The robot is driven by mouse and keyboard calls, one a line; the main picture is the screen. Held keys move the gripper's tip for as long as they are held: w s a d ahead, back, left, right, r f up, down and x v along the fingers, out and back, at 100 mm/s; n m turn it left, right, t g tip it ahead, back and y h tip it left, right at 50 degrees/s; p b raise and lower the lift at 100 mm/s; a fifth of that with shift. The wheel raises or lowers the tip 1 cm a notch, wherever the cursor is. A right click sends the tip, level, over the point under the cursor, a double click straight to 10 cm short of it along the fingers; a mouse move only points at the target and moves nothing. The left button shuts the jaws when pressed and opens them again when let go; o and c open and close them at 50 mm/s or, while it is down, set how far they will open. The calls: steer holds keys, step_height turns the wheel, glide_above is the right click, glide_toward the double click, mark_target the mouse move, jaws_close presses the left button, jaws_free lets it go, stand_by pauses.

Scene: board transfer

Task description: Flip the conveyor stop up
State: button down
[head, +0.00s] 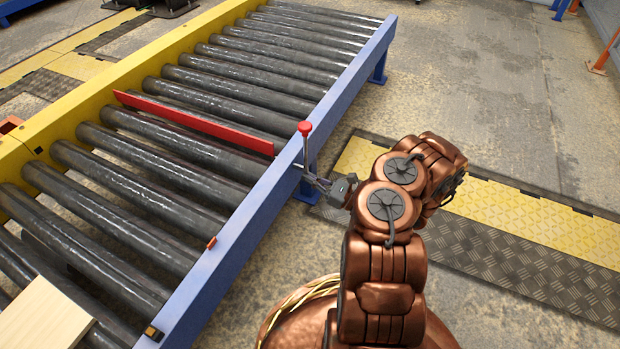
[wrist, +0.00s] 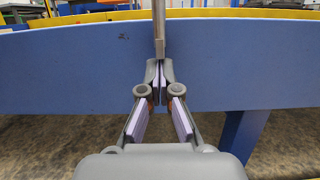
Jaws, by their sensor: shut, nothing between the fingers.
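The conveyor stop is a long red bar (head: 195,122) across the dark rollers, its broad face showing. Its lever, a thin metal rod with a red knob (head: 305,128), stands about upright at the blue side rail. My gripper (head: 311,177) is outside that rail, low beside the rod. In the wrist view the fingertips (wrist: 159,82) are together and empty, with the metal rod (wrist: 159,25) right at or just beyond them. I cannot tell whether they touch it. The knob is out of the wrist view.
The conveyor has a blue near rail (head: 240,225) and a yellow far rail (head: 60,118). A pale wooden board (head: 45,318) lies on the rollers at the lower left. A small red piece (head: 211,243) sits on the blue rail.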

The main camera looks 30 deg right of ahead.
step_height(320, 180, down, 4)
steer(key=shift+f+b, duration=0.1)
steer(key=shift+b, duration=1)
steer(key=p+v, duration=0.4)
steer(key=v, duration=0.6)
steer(key=shift+r, duration=0.25)
